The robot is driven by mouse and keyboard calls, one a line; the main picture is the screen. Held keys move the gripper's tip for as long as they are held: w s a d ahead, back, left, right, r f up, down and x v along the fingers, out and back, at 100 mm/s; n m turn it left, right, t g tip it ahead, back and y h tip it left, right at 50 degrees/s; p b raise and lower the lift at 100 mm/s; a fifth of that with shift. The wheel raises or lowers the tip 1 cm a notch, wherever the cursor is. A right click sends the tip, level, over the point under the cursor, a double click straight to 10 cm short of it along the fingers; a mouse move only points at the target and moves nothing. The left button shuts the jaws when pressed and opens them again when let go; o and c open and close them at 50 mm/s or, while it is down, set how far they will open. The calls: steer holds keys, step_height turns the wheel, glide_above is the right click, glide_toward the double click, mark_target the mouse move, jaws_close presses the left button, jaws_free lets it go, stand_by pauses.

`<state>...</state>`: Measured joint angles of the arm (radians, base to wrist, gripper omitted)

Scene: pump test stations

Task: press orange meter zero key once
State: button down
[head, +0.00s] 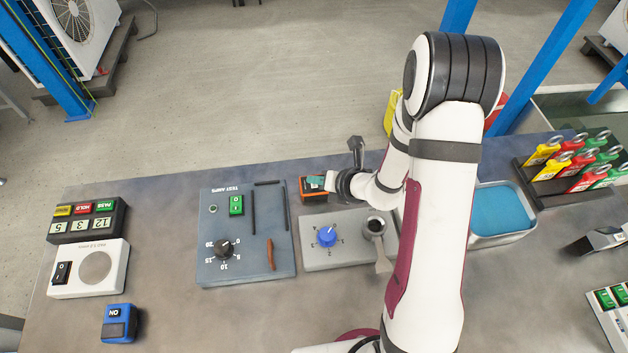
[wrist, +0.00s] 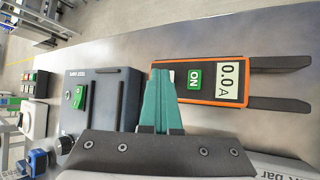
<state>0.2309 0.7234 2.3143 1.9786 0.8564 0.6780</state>
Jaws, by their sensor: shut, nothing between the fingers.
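The orange meter (wrist: 212,103) lies on the bench with its display reading 0.0 A and a green ON key (wrist: 195,79). A pale sliver beside the ON key shows at the edge of my fingers; I cannot tell if it is the zero key. My gripper (wrist: 161,72) is shut and empty, its teal fingers over the end of the meter away from the prongs. They hide that end. In the head view, the meter (head: 314,197) sits beneath my gripper (head: 314,182). I cannot tell whether the fingertips touch it.
The grey test amps panel (head: 213,268) is left of the meter. A plate with a blue knob (head: 327,236) is just in front of it. A blue-filled tray (head: 502,210) and a rack of coloured tags (head: 545,190) stand at the right. Bare bench lies between panel and white device (head: 115,262).

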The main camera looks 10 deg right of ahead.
mark_target(316, 188)
steer(key=shift+r, duration=0.85)
steer(key=shift+r, duration=2.5)
